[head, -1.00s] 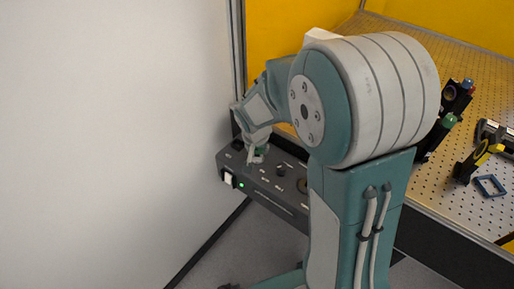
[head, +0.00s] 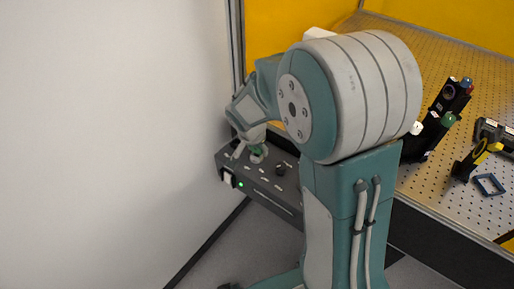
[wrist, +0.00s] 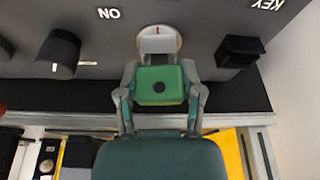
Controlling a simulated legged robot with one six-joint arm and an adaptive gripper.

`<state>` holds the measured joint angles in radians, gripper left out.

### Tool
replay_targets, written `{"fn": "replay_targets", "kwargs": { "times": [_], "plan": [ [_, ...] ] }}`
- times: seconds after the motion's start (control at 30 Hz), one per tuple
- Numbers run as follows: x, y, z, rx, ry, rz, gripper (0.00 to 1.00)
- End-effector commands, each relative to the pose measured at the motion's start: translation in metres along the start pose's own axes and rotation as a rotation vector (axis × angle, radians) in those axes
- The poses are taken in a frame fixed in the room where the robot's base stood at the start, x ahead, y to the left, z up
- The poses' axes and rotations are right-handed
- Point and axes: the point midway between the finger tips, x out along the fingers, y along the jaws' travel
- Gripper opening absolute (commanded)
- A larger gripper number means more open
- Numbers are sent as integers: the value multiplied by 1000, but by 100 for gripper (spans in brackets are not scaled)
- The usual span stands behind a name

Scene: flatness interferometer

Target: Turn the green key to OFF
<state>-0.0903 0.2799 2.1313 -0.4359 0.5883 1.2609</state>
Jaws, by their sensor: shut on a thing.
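The green key (wrist: 160,84) has a block-shaped head with a dark round spot. It stands out from a pale round dial (wrist: 159,40) with a red mark on the dark control box. My gripper (wrist: 160,72) is shut on the key head, one finger at each side. In the head view, the green key (head: 257,151) shows at the box's top, and my gripper (head: 249,149) is around it. An upside-down ON label (wrist: 109,13) lies left of the dial in the wrist view, and an upside-down KEY label is at the top right.
The control box (head: 262,190) has a lit green lamp (head: 241,184) and black knobs. Two black knobs (wrist: 60,52) (wrist: 238,50) flank the key in the wrist view. A white wall stands at left. A perforated bench (head: 440,190) holding optics lies at right.

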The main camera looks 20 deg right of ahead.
Motion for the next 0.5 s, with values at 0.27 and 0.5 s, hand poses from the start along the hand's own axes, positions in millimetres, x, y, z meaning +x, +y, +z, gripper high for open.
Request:
{"fn": "replay_targets", "kwargs": {
  "times": [0.27,0.5],
  "plan": [
    [2,2,2,39,-6,20,66],
    [1,1,1,39,-3,15,89]
  ]
}}
